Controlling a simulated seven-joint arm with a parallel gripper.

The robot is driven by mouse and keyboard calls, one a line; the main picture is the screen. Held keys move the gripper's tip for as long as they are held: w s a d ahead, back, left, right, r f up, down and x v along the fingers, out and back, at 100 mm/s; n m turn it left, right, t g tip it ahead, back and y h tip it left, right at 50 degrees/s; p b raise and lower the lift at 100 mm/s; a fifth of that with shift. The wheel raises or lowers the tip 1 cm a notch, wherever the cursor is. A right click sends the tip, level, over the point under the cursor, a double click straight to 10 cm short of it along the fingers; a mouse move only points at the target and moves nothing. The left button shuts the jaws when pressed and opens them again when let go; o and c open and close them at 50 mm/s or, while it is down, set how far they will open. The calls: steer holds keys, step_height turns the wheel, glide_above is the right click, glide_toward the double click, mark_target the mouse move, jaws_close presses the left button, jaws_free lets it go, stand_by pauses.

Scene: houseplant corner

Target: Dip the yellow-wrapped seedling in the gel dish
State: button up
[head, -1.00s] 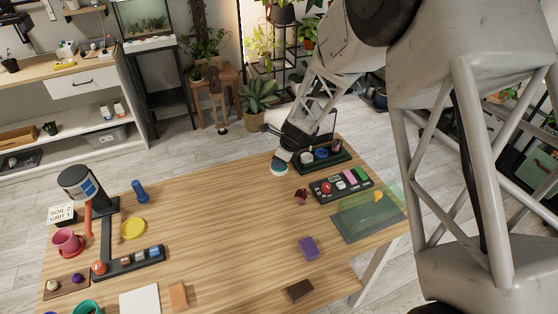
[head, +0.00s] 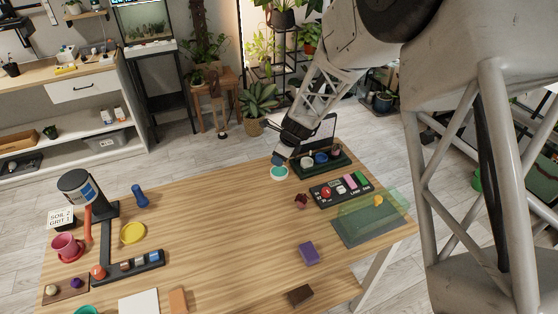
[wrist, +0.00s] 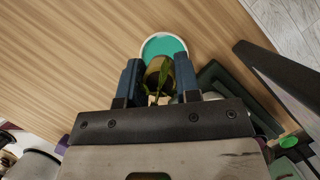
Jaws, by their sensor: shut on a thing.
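The gel dish (head: 279,173) is a small round white-rimmed dish of teal gel on the far part of the table. It also shows in the wrist view (wrist: 163,44), just beyond my fingertips. My gripper (head: 279,160) is low at the far side of the dish; its blue fingers also show in the wrist view (wrist: 157,75). They are shut on the seedling (wrist: 163,76), which has green leaves and a tan-yellow wrap (wrist: 153,73). The seedling overlaps the near rim of the dish in the wrist view. Its lower end is hidden, so I cannot tell whether it touches the gel.
A dark rack with small round pots (head: 321,158) stands close to the right of my gripper. A small dark-red item (head: 301,201) lies nearer. The table's middle is clear.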

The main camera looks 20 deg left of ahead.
steer(key=shift+r, duration=1.2)
steer(key=shift+m, duration=0.3)
steer(key=w+d, duration=0.2)
steer(key=d, duration=0.4)
steer(key=w+d, duration=0.3)
steer(key=d, duration=0.3)
steer(key=w+d+f, duration=0.1)
steer(key=w+d, duration=0.2)
steer(key=d, duration=0.3)
steer(key=shift+d+f, duration=0.1)
steer(key=shift+d, duration=0.15)
steer(key=w+d+f, duration=0.1)
steer(key=w+d, duration=0.1)
steer(key=d, duration=0.6)
steer(key=w+d+f, duration=0.1)
steer(key=d+f, duration=0.1)
steer(key=d, duration=0.6)
steer(key=d+f+n+g+h, duration=0.2)
steer(key=d+f+n, duration=0.7)
steer(key=f, duration=0.4)
steer(key=w+d+f+n+g+h, duration=0.1)
steer(key=d+f+n+g+h, duration=0.1)
steer(key=d+f+n, duration=0.7)
step_height(320, 180, down, 5)
steer(key=shift+w+d+r+h, duration=0.1)
steer(key=shift+w+d+h, duration=0.15)
steer(key=shift+d, duration=0.9)
steer(key=shift+a, duration=0.1)
